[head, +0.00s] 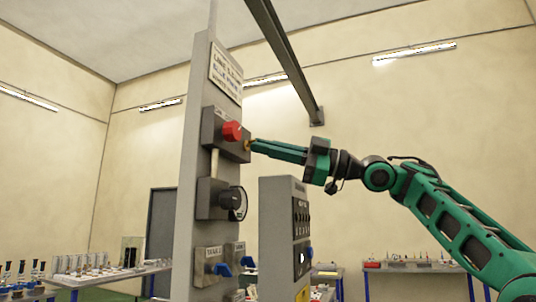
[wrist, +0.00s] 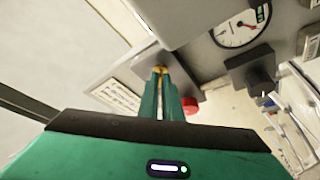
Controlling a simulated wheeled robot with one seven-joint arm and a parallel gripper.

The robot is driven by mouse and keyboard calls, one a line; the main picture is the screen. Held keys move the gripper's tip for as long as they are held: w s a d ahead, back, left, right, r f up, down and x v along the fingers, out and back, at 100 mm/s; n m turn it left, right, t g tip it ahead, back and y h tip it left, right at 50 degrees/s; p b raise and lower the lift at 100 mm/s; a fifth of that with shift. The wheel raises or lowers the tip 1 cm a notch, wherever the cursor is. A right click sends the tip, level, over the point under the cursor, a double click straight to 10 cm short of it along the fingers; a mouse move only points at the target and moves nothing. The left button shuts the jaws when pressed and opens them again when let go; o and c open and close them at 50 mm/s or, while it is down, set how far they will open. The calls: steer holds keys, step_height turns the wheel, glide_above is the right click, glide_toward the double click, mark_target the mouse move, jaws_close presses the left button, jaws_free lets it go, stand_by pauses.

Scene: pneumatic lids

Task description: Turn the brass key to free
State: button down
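The brass key (head: 248,145) sits on the right face of a grey box (head: 211,128) that also carries a red knob (head: 232,131). My gripper (head: 252,146) reaches in from the right with its fingertips at the key. In the wrist view the green fingers of my gripper (wrist: 160,78) lie close together, with a bit of the brass key (wrist: 160,69) showing between their tips. The fingers appear shut on it. Most of the key is hidden by the fingertips, so its turn angle cannot be told. The red knob (wrist: 190,104) is just right of the fingers there.
The box is on a tall grey panel (head: 190,160) with a sign above. A grey cabinet (head: 274,235) stands right of the panel, under my arm. Tables with small items stand behind.

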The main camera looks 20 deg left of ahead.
steer(key=shift+w+r, duration=0.1)
steer(key=shift+w, duration=0.25)
steer(key=c, duration=2)
jaws_free()
steer(key=shift+s, duration=0.1)
steer(key=v, duration=1.1)
steer(key=shift+a, duration=0.1)
